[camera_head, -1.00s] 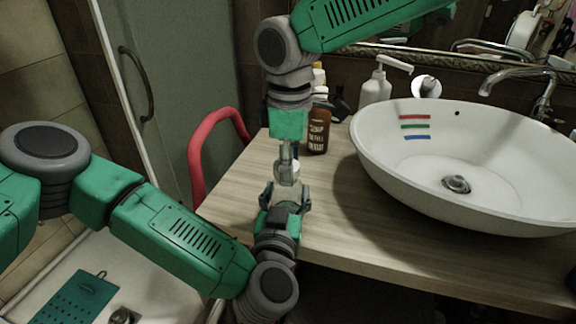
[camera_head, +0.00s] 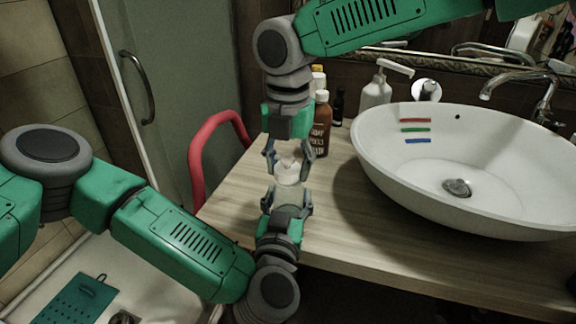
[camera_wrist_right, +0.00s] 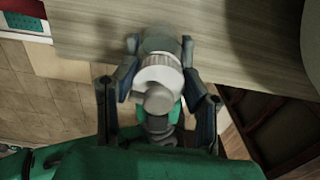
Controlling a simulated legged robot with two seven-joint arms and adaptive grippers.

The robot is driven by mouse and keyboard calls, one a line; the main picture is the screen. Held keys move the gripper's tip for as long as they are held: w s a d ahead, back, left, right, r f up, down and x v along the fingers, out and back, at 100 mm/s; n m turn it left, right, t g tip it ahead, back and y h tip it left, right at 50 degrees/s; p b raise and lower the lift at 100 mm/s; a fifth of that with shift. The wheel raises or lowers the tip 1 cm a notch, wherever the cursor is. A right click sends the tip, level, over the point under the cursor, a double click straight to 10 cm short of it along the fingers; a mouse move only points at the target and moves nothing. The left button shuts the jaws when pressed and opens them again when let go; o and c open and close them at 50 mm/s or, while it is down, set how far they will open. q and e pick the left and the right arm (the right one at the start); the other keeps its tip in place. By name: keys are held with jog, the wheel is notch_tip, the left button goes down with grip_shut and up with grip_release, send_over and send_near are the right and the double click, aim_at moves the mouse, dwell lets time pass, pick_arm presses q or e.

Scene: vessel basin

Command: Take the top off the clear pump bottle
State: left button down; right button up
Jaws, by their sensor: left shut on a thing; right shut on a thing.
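The clear pump bottle (camera_head: 287,177) is upright at the left end of the counter, between my two grippers; much of it is hidden. Its white top (camera_wrist_right: 158,76) shows from above in the right wrist view, with a rounded pump head (camera_wrist_right: 158,99). My left gripper (camera_head: 288,200) comes from the front and is shut on the bottle's body. My right gripper (camera_head: 287,160) points down from above and is shut on the top, its fingers on either side. Whether the top is still seated on the bottle, I cannot tell.
A brown bottle (camera_head: 320,128) stands just behind my right gripper. A white pump bottle (camera_head: 376,93) stands further back. The white basin (camera_head: 470,205) fills the right of the wooden counter (camera_head: 345,215). A red rail (camera_head: 197,165) is at the left.

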aim_at(288, 156)
jog(key=shift+s+a, duration=0.1)
jog(key=shift+a, duration=0.05)
jog(key=shift+r, duration=0.25)
pick_arm(q)
jog(key=shift+f, duration=0.1)
pick_arm(e)
jog(key=shift+r, duration=0.85)
jog(key=shift+r, duration=2)
pick_arm(q)
jog(key=c, duration=0.6)
grip_release()
